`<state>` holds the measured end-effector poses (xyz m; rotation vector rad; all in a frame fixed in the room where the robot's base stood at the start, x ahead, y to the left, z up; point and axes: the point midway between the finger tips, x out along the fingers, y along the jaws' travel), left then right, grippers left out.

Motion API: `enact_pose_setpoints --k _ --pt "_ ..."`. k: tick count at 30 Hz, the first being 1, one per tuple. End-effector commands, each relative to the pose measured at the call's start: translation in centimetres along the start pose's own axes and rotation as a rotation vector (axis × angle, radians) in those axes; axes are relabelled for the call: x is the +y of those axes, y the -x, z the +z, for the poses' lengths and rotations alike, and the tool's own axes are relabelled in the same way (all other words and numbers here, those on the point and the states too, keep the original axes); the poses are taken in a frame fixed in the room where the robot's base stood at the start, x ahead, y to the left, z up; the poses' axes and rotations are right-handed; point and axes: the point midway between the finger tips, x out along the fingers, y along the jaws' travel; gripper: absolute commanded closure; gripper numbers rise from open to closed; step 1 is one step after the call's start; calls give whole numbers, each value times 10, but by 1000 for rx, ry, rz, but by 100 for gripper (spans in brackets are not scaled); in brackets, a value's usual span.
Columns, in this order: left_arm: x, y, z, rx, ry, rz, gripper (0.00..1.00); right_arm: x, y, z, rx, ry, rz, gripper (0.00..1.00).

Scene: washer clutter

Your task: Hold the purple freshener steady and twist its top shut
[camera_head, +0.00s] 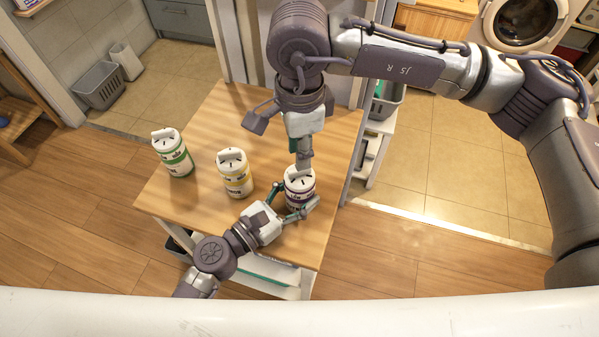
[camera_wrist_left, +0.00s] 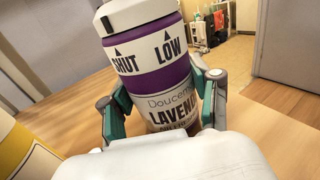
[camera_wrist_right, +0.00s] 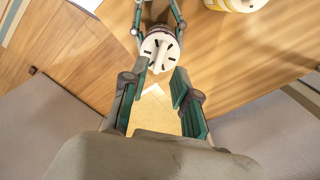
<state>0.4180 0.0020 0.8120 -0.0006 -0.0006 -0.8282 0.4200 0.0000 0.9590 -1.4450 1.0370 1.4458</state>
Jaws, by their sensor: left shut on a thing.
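The purple freshener (camera_head: 300,190) stands upright near the table's right edge. My right gripper (camera_wrist_right: 160,70) points down over the top. Its fingers are apart, with the ridge in line with the gap; whether they touch it I cannot tell. The top's exact turn is unclear.
A yellow freshener (camera_head: 235,175) and a green freshener (camera_head: 173,155) stand to the left on the wooden table (camera_head: 205,215). A white shelf (camera_head: 372,155) stands right of the table. A washer (camera_head: 530,20) is at the back right. The table's back left is clear.

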Motion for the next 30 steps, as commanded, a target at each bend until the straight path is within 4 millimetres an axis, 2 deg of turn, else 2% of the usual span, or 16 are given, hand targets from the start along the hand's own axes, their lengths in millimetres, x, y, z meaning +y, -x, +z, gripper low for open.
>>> enact_pose_setpoints --k 5,6,11,23,26,30 --pt "1 0 -1 3 -1 1 78 0 0 0 0 0 0 71" --pt "1 0 -1 3 -1 1 35 0 0 0 0 0 0 71" --pt "0 0 -1 2 -1 1 9 0 0 0 0 0 -1 71" --pt "0 6 -1 3 0 2 9 0 0 0 0 0 -1 71" --pt "0 19 -2 4 2 1 9 0 0 0 0 0 -1 71" --pt "0 48 -2 6 3 2 9 0 0 0 0 0 -1 71"
